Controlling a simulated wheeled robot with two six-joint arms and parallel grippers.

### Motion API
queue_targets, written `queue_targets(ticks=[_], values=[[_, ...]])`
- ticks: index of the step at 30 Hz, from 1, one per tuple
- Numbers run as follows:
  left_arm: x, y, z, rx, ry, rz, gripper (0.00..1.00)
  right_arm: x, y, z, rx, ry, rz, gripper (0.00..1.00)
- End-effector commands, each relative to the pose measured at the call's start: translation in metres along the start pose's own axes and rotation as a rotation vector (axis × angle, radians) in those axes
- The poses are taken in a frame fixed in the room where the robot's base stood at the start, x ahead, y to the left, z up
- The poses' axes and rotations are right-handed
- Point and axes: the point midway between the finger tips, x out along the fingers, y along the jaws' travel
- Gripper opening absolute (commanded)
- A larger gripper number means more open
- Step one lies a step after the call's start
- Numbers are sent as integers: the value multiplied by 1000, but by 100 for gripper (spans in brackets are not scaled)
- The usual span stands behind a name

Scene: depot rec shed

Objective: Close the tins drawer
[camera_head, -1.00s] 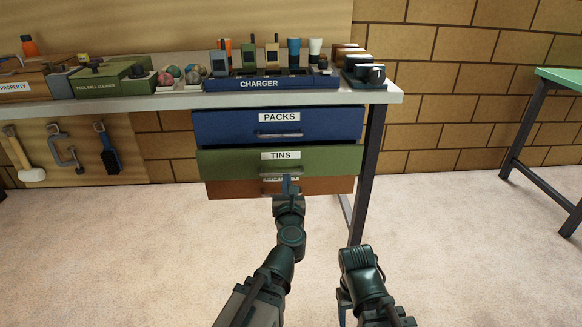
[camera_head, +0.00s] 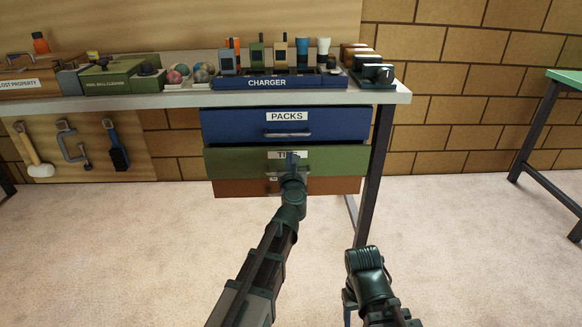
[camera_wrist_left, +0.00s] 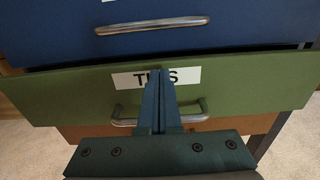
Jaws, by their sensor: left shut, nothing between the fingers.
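The green tins drawer (camera_head: 232,160) is the middle one of three under the bench. Its front stands a little forward of the blue drawer above, with a dark gap along its top edge in the left wrist view (camera_wrist_left: 60,92). My left gripper (camera_head: 291,160) is shut and empty, its fingertips in front of the label at the middle of the drawer front. In the left wrist view the fingers (camera_wrist_left: 160,75) cover part of the label, above the metal handle (camera_wrist_left: 128,119); I cannot tell if they touch. My right gripper (camera_head: 348,300) is low in front, its fingers mostly hidden.
The blue packs drawer (camera_head: 235,124) is above and a brown drawer (camera_head: 235,188) below. The bench top (camera_head: 180,101) carries a charger (camera_head: 235,84) and several other items. A table leg (camera_head: 375,175) stands right of the drawers. The floor in front is clear.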

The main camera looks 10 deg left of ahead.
Motion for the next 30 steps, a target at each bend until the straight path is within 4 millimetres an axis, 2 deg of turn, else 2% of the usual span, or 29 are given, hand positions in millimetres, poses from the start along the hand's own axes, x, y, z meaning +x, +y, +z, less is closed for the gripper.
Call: queue_targets(ticks=[4,19,27,30], values=[[12,0,0,0,0,1,0,0,0,0,0,0,0,59],[18,0,0,0,0,0,0,0,0,0,0,0,0,59],[61,-1,0,0,0,0,0,0,0,0,0,0,0,59],[63,0,0,1,0,0,0,0,0,0,0,0,0,59]])
